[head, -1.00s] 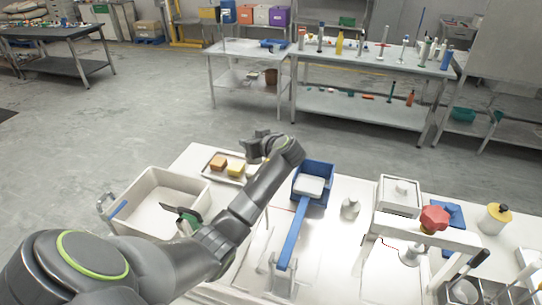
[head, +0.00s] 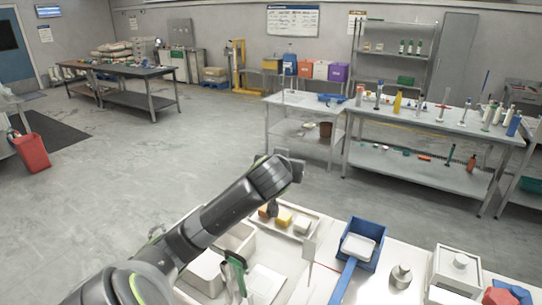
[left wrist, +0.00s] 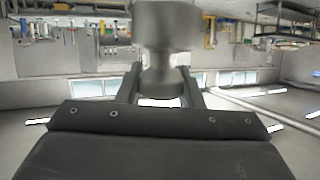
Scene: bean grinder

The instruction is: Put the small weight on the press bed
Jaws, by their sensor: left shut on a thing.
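My left gripper (left wrist: 160,85) is shut on a grey metal weight (left wrist: 166,35) in the left wrist view. Another grey metal weight (head: 401,276) stands on the table, right of the blue bin. The press bed is out of view.
A tray (head: 312,238) with small blocks lies beneath my left wrist. A blue bin (head: 374,251) holds a white dish. A white box (head: 455,270) stands at right. A white bin (head: 205,275) is partly behind my arm. Open floor lies beyond the table.

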